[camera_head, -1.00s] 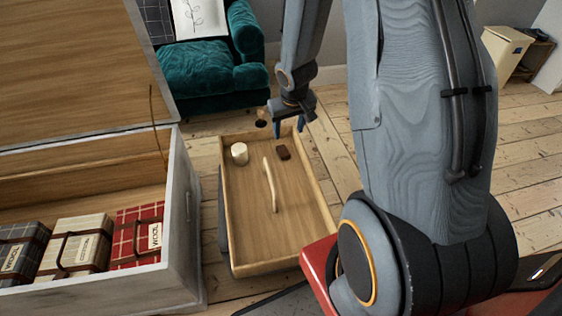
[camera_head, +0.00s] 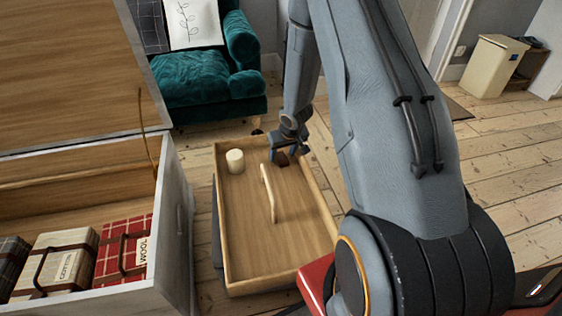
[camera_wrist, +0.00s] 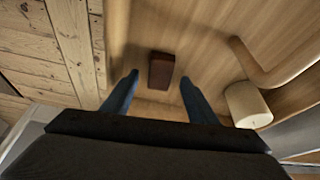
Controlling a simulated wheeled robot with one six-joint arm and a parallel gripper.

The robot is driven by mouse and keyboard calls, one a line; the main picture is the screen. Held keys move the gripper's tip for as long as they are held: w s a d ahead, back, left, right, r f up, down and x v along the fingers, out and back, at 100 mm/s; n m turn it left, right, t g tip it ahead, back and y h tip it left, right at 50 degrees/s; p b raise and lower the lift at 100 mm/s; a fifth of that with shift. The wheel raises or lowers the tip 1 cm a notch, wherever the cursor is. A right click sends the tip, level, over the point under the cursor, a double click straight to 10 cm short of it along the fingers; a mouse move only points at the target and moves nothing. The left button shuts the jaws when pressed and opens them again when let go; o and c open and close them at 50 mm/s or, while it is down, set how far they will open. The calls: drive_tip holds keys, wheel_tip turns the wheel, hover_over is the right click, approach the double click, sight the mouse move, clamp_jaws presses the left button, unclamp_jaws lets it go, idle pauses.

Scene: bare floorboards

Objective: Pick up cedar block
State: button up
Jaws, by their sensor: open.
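The cedar block (camera_head: 282,159) is a small dark reddish-brown block lying on the floor of a wooden tray (camera_head: 231,224), near its far end. It also shows in the wrist view (camera_wrist: 161,71), top centre, ahead of and between the lines of the two blue fingers. My gripper (camera_head: 287,154) is over the far end of the tray, close to the block, and partly covers it in the head view. In the wrist view my gripper (camera_wrist: 158,88) is open, with its fingers spread wider than the block and nothing held.
A cream cylinder (camera_head: 235,161) and a pale wooden bar (camera_head: 268,195) are in the tray beside the block. The tray has low raised walls. An open chest (camera_head: 178,240) with wrapped bundles stands at left. A teal armchair (camera_head: 200,90) is behind.

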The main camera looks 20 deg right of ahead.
drive_tip(key=shift+x, duration=0.95)
drive_tip(key=shift+s, duration=0.1)
drive_tip(key=c, duration=1.1)
